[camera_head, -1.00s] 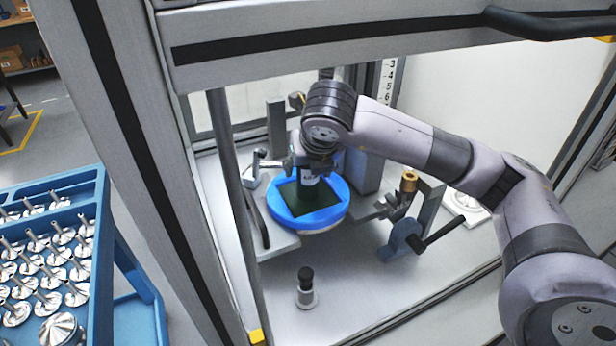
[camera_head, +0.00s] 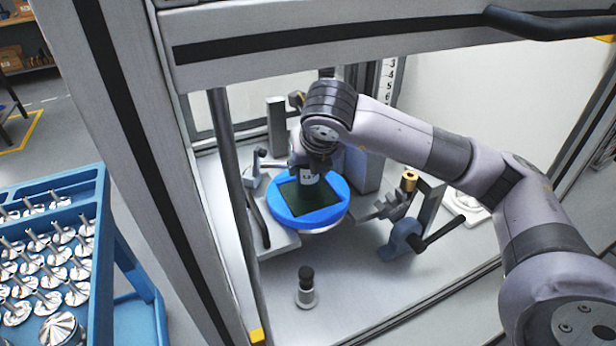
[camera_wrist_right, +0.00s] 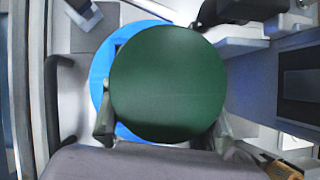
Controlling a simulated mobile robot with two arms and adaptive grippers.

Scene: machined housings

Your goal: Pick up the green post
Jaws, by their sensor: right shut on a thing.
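The green post shows in the right wrist view as a large round green face (camera_wrist_right: 168,85), close to the camera. My right gripper (camera_wrist_right: 163,132) is shut on it, with one finger at each side of the round face. The post's lower part is hidden behind that face. In the head view my right gripper (camera_head: 310,177) points down over a blue round holder (camera_head: 283,213), around a dark green square area (camera_head: 308,199). Whether the post's base still touches the holder cannot be told. My left gripper is not in view.
A blue-grey clamp with a dark handle (camera_head: 402,241) and a brass knob (camera_head: 409,179) stand right of the holder. A small black-topped post (camera_head: 306,287) stands in front. Enclosure frame bars surround the space. A blue rack (camera_head: 101,222) with several metal parts is at left.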

